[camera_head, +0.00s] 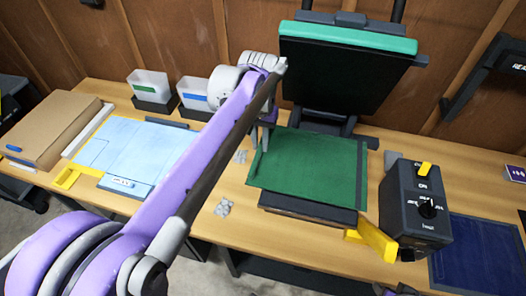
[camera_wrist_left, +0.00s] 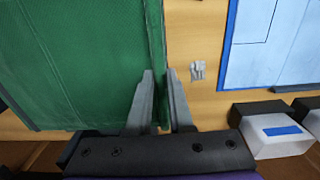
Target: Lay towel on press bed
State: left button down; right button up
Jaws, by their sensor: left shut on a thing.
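The green towel (camera_head: 308,168) lies flat over the press bed (camera_head: 305,207), whose dark front edge shows below it. A darker stripe runs down the towel's right side. The press's black upper plate (camera_head: 340,68), with a teal edge, stands raised behind it. My left gripper (camera_head: 264,138) is at the towel's left edge, partly hidden by its own wrist. In the left wrist view, the gripper (camera_wrist_left: 160,100) is shut on a folded strip of the towel's edge, and the towel (camera_wrist_left: 80,60) spreads out to the left.
A control box (camera_head: 413,205) with a yellow switch and a yellow bracket (camera_head: 373,240) stand right of the bed. A dark blue mat (camera_head: 478,255) lies farther right. Left are a light blue mat (camera_head: 140,150), white bins (camera_head: 150,83) and a cardboard box (camera_head: 50,130).

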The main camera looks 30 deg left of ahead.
pick_arm(q)
jog(key=shift+f, duration=1.95)
jog(key=c, duration=0.8)
grip_release()
notch_tip(320, 180, up, 12)
jog(key=shift+r+p, duration=0.1)
jog(key=shift+p, duration=0.35)
